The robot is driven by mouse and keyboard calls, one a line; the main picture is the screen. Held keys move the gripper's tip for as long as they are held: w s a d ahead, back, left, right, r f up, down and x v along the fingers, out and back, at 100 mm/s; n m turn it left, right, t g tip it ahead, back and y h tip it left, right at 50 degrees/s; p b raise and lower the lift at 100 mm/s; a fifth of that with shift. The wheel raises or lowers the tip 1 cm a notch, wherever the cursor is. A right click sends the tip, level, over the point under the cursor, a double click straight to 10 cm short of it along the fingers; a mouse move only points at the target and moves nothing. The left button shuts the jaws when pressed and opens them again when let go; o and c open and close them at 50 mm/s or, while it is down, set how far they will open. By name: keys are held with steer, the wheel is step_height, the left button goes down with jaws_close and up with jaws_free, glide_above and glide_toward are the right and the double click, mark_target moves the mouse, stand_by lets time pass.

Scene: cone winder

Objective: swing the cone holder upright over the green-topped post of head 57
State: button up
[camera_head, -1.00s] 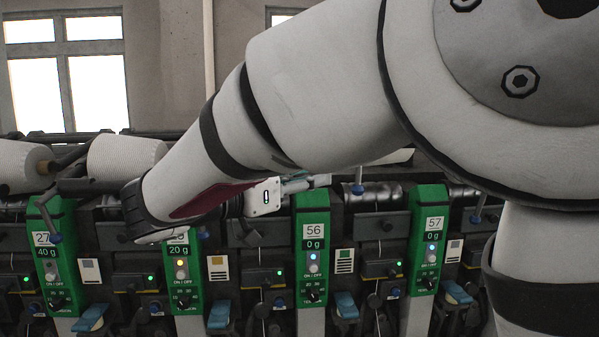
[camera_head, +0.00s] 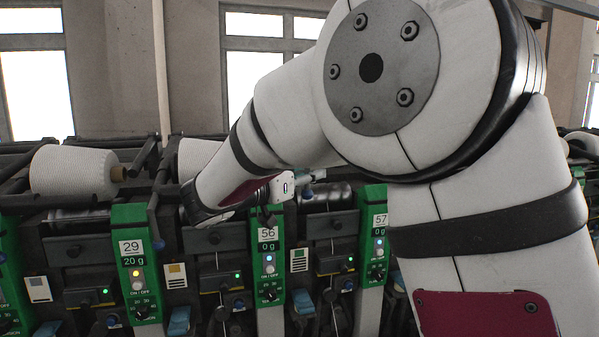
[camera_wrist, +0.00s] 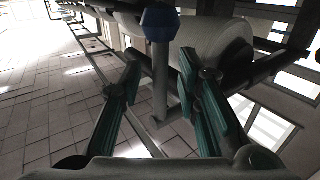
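The green-topped post of head 57 (camera_head: 374,240) stands in the machine row in the head view, partly covered on its right by my arm. My gripper (camera_wrist: 160,75) is open in the wrist view, with its two teal-padded fingers apart. A grey rod with a blue knob (camera_wrist: 160,24) shows between the fingers; I cannot tell whether they touch it. It looks like a holder's handle, but I cannot tell which head it belongs to. In the head view my gripper (camera_head: 306,178) shows only in part, behind my arm, above and between posts 56 and 57.
Post 56 (camera_head: 268,260) and post 29 (camera_head: 133,265) stand to the left. A white yarn cone (camera_head: 72,172) lies in a holder at the left. A large grey cylinder (camera_wrist: 225,45) and dark bars lie near the fingers. Tiled floor (camera_wrist: 50,100) shows at left in the wrist view.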

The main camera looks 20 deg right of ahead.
steer(key=shift+c, duration=0.5)
jaws_close()
